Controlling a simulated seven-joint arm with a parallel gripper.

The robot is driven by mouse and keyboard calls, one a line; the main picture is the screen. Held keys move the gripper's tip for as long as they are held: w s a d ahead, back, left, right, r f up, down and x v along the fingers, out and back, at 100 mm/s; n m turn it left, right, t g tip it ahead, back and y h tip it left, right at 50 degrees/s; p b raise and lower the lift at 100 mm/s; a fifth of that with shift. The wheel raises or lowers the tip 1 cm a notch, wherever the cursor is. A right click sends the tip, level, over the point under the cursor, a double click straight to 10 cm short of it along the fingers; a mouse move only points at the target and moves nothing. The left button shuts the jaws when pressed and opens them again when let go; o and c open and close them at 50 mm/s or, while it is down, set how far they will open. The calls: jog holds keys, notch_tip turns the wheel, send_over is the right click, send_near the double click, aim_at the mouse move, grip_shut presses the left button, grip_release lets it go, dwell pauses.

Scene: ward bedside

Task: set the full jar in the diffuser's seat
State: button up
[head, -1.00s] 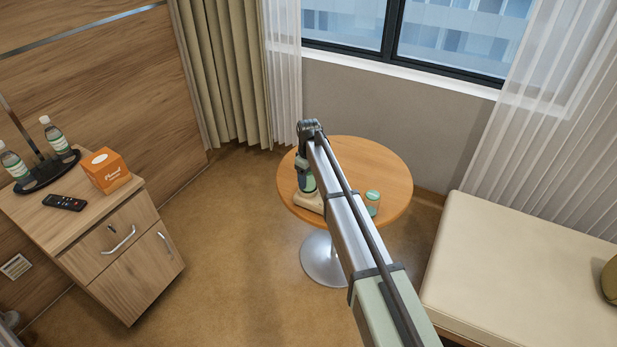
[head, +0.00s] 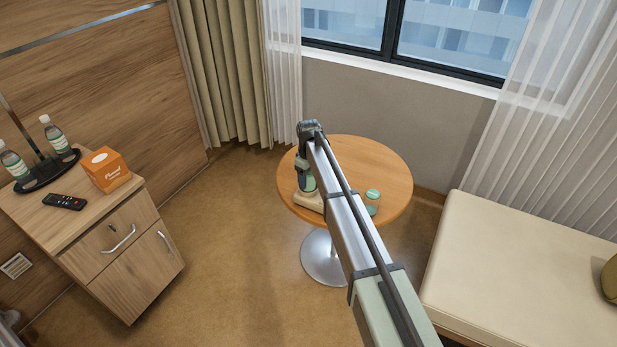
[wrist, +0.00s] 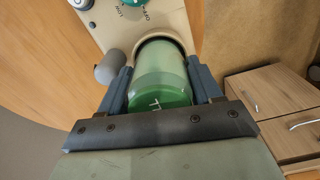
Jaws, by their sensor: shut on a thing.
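My gripper (wrist: 160,68) is shut on a green jar (wrist: 162,82), with one finger on each side of it. The jar's darker green, lettered end is nearest the wrist camera; its far end meets a dark-rimmed round opening in the beige diffuser (wrist: 112,28). I cannot tell whether it rests fully on the seat. In the head view the diffuser's beige base (head: 309,202) shows on the round table, and my gripper (head: 305,178) is above it, partly hidden by my arm. A second jar (head: 372,197) with a green lid stands on the table to the right.
The round wooden table (head: 375,160) is clear at its back and right. The diffuser has a dial (wrist: 132,3) and a grey cylinder (wrist: 108,68) beside the opening. A cabinet (head: 110,240) with a tissue box (head: 106,170) stands left, a padded bench (head: 520,265) right.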

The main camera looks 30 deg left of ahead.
jog(key=shift+f, duration=0.2)
jog(key=o, duration=1.3)
jog(key=shift+o, duration=0.6)
jog(key=shift+w, duration=0.1)
jog(key=shift+r, duration=4)
